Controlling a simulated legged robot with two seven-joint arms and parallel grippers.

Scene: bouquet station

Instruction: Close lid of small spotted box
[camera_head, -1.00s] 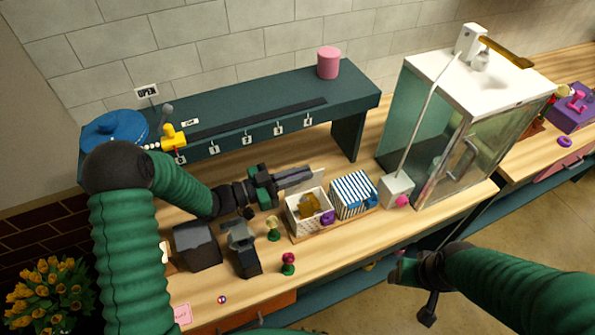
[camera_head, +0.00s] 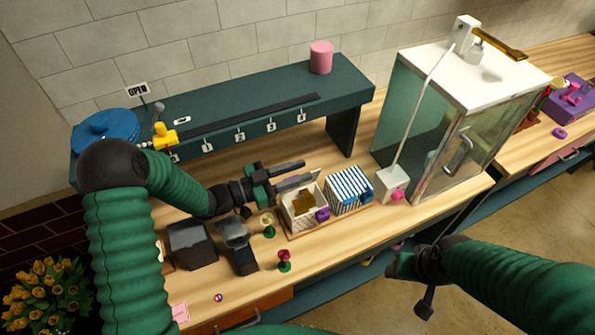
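The small spotted box (camera_head: 296,221) is white with a purple clasp (camera_head: 322,213) on its front. Its lid stands open at the back, partly hidden by my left gripper, and something golden-brown shows inside. My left gripper (camera_head: 304,172) is open and empty, its two dark fingers spread and pointing right, above and behind the box by the raised lid. I cannot tell whether a finger touches the lid. My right gripper (camera_head: 392,266) is in front of the counter at the lower right, away from the box; its fingers are too dark to read.
A blue-and-white striped box (camera_head: 349,190) stands close on the right of the spotted box. A glass cabinet (camera_head: 450,130) is farther right. A dark green shelf (camera_head: 230,110) runs behind. Small flower-like items (camera_head: 284,259) and dark holders (camera_head: 192,244) stand left and in front.

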